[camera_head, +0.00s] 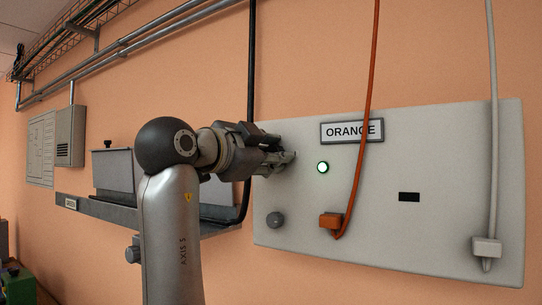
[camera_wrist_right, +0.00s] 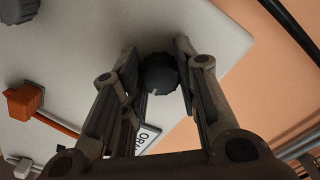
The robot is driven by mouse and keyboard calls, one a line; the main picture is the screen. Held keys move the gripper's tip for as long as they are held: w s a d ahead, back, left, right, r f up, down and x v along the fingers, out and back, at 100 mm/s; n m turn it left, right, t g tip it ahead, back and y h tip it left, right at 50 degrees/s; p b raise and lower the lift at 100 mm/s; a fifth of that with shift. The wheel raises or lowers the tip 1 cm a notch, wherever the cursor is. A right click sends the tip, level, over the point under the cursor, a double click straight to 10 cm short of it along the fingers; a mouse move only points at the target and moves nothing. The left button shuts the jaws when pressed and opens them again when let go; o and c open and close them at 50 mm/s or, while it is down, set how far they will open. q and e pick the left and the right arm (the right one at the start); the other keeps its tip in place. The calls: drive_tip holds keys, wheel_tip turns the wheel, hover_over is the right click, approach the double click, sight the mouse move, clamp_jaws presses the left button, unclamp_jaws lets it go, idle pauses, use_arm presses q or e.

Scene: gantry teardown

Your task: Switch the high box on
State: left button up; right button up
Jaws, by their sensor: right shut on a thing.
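A pale grey panel (camera_head: 440,160) on the wall carries a plate (camera_head: 352,130) reading "ORANGE" and a green lamp (camera_head: 323,167) that is lit. My right gripper (camera_head: 284,160) is at the panel's upper left part. In the right wrist view my right gripper (camera_wrist_right: 160,58) is shut on a dark round knob (camera_wrist_right: 160,76), one finger on each side. In the head view the gripper hides this knob. A second grey knob (camera_head: 275,219) sits lower on the panel, clear of the gripper. I cannot tell which thing is the high box. My left gripper is not in view.
An orange plug (camera_head: 331,221) with an orange cable and a pale plug (camera_head: 486,248) with a pale cable are on the panel. A dark slot (camera_head: 409,197) lies between them. A shelf (camera_head: 100,209) with grey boxes stands left, behind my arm. A wall box (camera_head: 70,137) hangs farther left.

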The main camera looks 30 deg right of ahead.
drive_tip(key=shift+f+m, duration=0.2)
drive_tip(key=shift+m, duration=0.3)
drive_tip(key=o, duration=1)
drive_tip(key=shift+a+r, duration=0.1)
drive_tip(key=v, duration=1.2)
